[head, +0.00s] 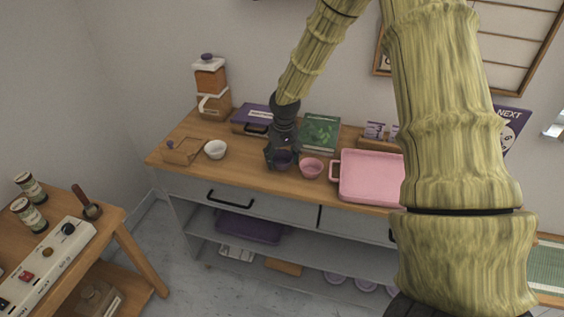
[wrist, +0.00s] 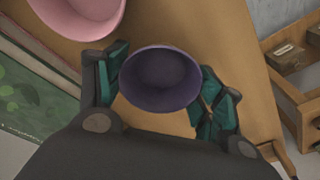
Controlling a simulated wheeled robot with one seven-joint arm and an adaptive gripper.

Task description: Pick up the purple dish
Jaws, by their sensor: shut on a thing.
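The purple dish (head: 283,161) is a small round bowl on the wooden cart top, between a white bowl and a pink bowl. My gripper (head: 282,156) is down over it from above and partly covers it in the head view. In the wrist view the purple dish (wrist: 160,78) sits between the two teal-padded fingers of my gripper (wrist: 160,95), which are shut on it. The dish looks upright. I cannot tell whether it still touches the cart top.
A pink bowl (head: 312,168) stands close on the right, beside a pink tray (head: 368,180). A white bowl (head: 215,149) and a small wooden box (head: 182,151) are on the left. A green book (head: 320,132) and a purple box (head: 252,119) lie behind.

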